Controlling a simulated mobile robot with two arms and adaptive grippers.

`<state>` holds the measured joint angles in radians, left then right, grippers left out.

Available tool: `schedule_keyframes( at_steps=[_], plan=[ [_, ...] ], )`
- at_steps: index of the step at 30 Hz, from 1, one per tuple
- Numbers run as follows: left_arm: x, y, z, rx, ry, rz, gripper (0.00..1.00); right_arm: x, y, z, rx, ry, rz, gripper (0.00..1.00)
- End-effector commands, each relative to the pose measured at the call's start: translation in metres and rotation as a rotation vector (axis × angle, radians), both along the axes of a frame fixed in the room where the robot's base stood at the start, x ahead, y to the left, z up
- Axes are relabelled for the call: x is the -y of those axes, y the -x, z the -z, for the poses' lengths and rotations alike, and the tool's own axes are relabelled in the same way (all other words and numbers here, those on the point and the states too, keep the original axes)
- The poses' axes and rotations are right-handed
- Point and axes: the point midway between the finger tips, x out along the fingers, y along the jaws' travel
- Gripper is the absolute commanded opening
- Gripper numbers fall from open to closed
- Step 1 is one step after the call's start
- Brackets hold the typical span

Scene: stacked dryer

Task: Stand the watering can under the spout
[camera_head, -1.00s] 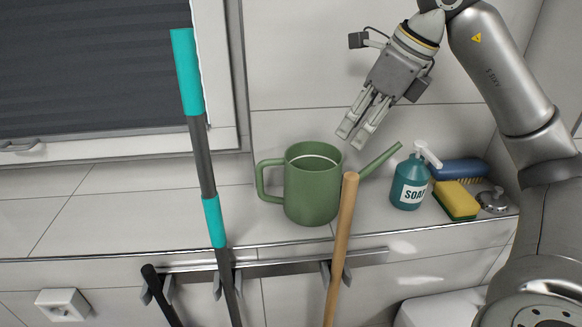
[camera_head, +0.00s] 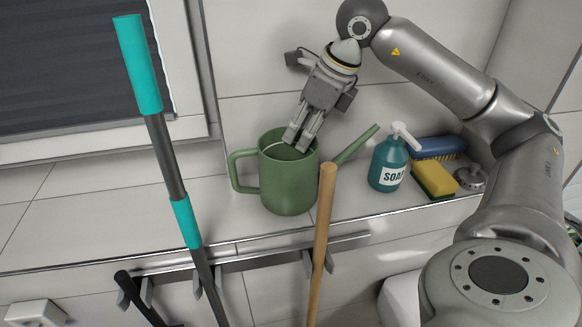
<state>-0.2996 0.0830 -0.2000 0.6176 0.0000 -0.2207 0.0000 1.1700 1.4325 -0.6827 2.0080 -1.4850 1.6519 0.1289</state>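The green watering can (camera_head: 287,186) stands upright on the white ledge, its handle (camera_head: 239,171) to the left and its long thin spout (camera_head: 355,146) rising to the right. My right gripper (camera_head: 297,142) comes down from above, its fingertips at the can's open mouth. A narrow gap shows between its two fingers, and nothing is seen held in it. Whether the fingertips touch the rim or reach inside, I cannot tell. My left gripper is out of view.
A teal soap bottle (camera_head: 387,166), a blue brush (camera_head: 437,148), a yellow-green sponge (camera_head: 434,180) and a metal plug-like piece (camera_head: 470,180) stand right of the can. A teal-and-grey pole (camera_head: 167,150) and a wooden handle (camera_head: 322,235) rise in front from a rack (camera_head: 350,240).

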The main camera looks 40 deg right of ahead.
Motion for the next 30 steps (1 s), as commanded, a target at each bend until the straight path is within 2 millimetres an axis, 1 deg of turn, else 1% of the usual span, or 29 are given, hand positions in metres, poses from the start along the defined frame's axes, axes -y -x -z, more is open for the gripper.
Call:
schedule_keyframes(
  at_steps=[1,3,6,13,21,30],
  plan=[
    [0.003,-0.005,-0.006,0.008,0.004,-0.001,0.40,0.000,-0.002,0.004,-0.004,0.001,0.000,0.35],
    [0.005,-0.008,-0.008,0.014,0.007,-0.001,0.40,-0.001,-0.005,0.013,-0.003,0.001,0.001,0.35],
    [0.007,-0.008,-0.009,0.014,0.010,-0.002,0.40,-0.003,-0.008,0.020,-0.001,0.000,0.000,0.35],
    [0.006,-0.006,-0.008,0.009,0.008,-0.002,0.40,-0.003,-0.009,0.022,0.000,0.000,-0.001,0.35],
    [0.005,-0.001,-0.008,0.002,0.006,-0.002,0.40,-0.003,-0.009,0.022,0.001,0.000,0.000,0.01],
    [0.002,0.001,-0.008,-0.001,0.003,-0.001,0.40,-0.003,-0.009,0.021,0.002,-0.001,0.000,0.00]
  ],
)
